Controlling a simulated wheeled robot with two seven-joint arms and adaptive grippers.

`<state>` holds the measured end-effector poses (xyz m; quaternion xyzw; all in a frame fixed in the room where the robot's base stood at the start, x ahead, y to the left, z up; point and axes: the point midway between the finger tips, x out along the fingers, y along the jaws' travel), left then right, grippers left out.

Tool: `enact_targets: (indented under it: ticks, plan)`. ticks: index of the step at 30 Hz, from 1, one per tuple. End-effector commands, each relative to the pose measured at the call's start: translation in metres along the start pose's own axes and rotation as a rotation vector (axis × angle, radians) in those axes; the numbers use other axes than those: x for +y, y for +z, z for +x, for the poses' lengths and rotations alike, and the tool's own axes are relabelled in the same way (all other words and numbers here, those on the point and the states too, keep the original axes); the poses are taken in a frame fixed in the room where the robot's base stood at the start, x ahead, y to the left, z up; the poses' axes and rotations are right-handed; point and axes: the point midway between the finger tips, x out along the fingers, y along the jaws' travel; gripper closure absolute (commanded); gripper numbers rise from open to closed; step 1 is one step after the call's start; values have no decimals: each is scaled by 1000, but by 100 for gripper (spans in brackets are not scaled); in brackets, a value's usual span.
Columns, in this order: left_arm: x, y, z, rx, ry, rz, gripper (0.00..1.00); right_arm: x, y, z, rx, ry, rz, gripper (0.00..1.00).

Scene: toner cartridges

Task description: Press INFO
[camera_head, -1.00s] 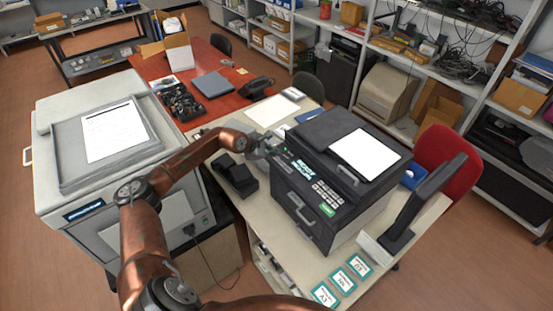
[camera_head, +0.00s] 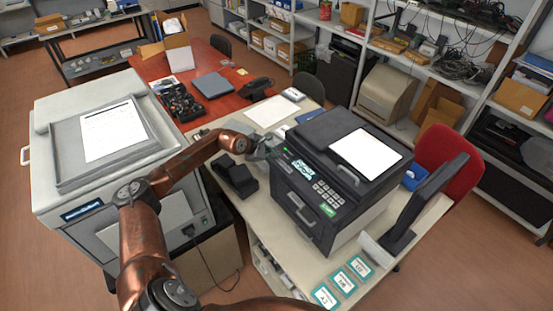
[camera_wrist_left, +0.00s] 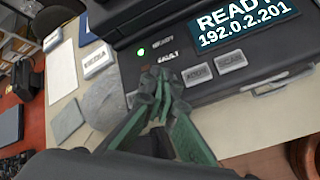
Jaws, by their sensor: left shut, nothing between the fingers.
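A dark printer (camera_head: 352,207) stands on the light table. Its front panel has a display (camera_head: 302,169) and a keypad (camera_head: 328,192). In the left wrist view the display (camera_wrist_left: 245,22) reads READY 192.0.2.201, with a lit green light (camera_wrist_left: 141,51) near the words READY and FAULT. Two grey buttons (camera_wrist_left: 197,73) (camera_wrist_left: 231,62) sit below the display; I cannot surely read their labels, and no INFO label is legible. My left gripper (camera_head: 273,150) is shut and empty at the panel's left end; its fingertips (camera_wrist_left: 156,80) cover part of the panel below FAULT. Contact cannot be told. My right gripper is out of view.
A large grey machine (camera_head: 75,185) stands at the left. A black device (camera_head: 238,178) lies on the table beside the printer. A monitor (camera_head: 428,205) stands at the right, near labelled cards (camera_head: 343,282). A red table (camera_head: 225,102) is behind.

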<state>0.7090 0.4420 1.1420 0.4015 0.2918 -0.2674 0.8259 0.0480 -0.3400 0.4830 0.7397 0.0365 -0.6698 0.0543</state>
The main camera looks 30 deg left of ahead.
Motion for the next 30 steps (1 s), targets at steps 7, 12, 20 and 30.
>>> enact_targets:
  ticks: [7,12,20,30]
  plan:
    - [-2,-2,2,0,0,0,100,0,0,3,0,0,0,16]
    - [-3,-2,3,0,0,0,100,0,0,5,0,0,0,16]
    - [-3,-3,3,1,-1,0,100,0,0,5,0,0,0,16]
    - [4,4,-5,1,0,0,100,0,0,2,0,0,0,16]
